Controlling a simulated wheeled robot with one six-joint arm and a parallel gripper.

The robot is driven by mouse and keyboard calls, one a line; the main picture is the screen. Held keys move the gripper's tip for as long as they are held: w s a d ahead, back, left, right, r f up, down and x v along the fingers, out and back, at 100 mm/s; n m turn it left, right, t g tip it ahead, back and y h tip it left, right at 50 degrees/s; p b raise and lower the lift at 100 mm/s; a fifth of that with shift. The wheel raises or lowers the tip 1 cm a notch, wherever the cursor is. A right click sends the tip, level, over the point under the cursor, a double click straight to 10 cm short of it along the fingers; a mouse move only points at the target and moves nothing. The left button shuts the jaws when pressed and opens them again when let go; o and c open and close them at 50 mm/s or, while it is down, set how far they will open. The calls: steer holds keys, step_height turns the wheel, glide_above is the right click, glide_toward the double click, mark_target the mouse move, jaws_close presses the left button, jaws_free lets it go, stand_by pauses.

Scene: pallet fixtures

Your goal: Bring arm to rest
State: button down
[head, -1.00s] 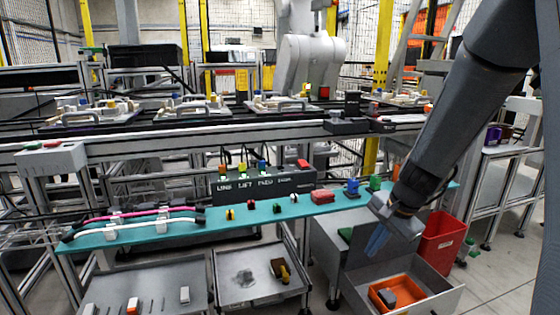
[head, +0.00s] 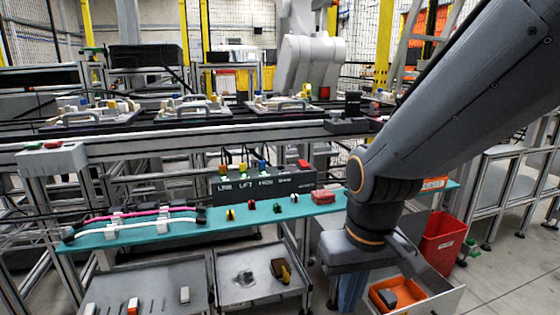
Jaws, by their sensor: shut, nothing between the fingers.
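My arm comes in from the upper right in the head view and bends down at the wrist. My gripper (head: 351,294) points downward in front of the teal shelf (head: 262,216), left of the orange bin. Its blue fingers are together with nothing seen between them. The fingertips are partly hidden by the arm and lie close to the lower trays in the picture. My wrist hides the right part of the teal shelf.
Small coloured parts and a red block (head: 323,197) sit on the shelf. Below are a grey tray (head: 240,298), an orange bin (head: 410,284) in a metal tray, and a red bin (head: 440,240). A conveyor with fixture pallets (head: 190,110) runs behind. Floor shows at right.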

steer(key=s+a+r+n+g, duration=0.1)
steer(key=s+a+r, duration=0.25)
steer(key=s, duration=0.25)
steer(key=d+r+m+p, duration=0.3)
steer(key=d+r+p, duration=0.7)
steer(key=p, duration=1.1)
step_height(320, 180, up, 3)
steer(key=shift+w+d+f+h, duration=0.2)
steer(key=shift+d+h, duration=0.1)
steer(key=shift+d, duration=0.1)
steer(key=shift+a, duration=0.1)
